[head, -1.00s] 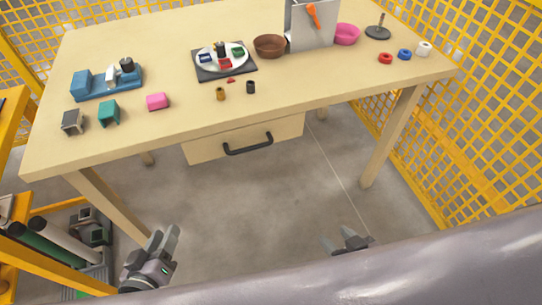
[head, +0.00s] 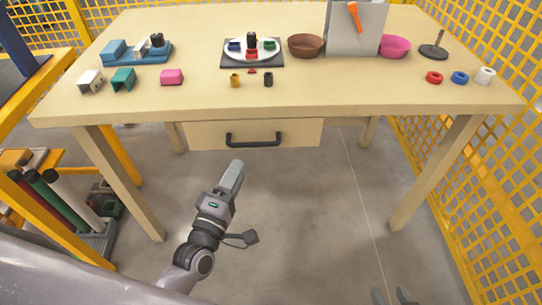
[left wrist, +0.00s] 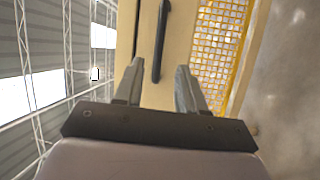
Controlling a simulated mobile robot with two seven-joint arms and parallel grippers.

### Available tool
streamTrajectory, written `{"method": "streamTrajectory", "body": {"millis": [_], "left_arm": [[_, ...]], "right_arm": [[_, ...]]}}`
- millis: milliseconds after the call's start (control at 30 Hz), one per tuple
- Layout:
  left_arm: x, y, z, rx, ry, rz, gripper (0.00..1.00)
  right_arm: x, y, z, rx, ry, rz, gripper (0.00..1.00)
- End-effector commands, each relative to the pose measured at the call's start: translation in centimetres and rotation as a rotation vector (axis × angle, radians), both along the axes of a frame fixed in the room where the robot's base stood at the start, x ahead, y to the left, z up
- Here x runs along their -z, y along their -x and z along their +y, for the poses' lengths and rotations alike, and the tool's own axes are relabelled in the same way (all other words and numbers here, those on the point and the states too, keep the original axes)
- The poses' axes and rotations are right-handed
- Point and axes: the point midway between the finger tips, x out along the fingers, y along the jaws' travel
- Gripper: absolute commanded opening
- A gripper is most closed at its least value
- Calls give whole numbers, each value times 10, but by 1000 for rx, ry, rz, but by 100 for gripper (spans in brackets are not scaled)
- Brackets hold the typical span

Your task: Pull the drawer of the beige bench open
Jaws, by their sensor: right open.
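The beige bench (head: 300,90) stands ahead in the head view. Its drawer (head: 205,134) hangs under the top, with a dark bar handle (head: 253,140) on its front; I see no clear gap at the front. My left gripper (head: 238,170) is in front of the drawer and a little below and left of the handle. In the left wrist view the handle (left wrist: 161,40) runs upright in the picture, ahead of and between the two spread fingers (left wrist: 157,88), not touching them. My right gripper (head: 392,297) is open at the bottom edge, away from the bench.
On the bench top are a blue fixture (head: 135,52), a plate on a dark mat (head: 252,50), a brown bowl (head: 306,45), a pink bowl (head: 394,46) and a grey panel (head: 355,28). Yellow fencing (head: 455,170) is at right. The floor below the drawer is clear.

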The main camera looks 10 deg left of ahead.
Motion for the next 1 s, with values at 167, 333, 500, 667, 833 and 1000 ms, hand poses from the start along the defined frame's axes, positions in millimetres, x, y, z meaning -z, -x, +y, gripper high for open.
{"method": "streamTrajectory", "body": {"millis": [167,333,500,667,833,1000], "left_arm": [[-1,-6,1,-3,39,-14,40],[-5,-23,-1,-5,41,-16,40],[-9,-47,-4,-5,40,-15,40],[-11,-64,-6,-5,38,-13,40],[-12,-72,-7,-4,37,-12,40],[-12,-73,-7,-4,37,-11,40]], "right_arm": [[3,0,1,-1,-3,2,48],[4,0,3,0,-6,0,48],[5,-1,4,1,-10,0,48],[7,-1,4,3,-11,0,48],[7,-1,4,3,-11,-1,48],[7,-1,3,2,-10,-1,48]]}}
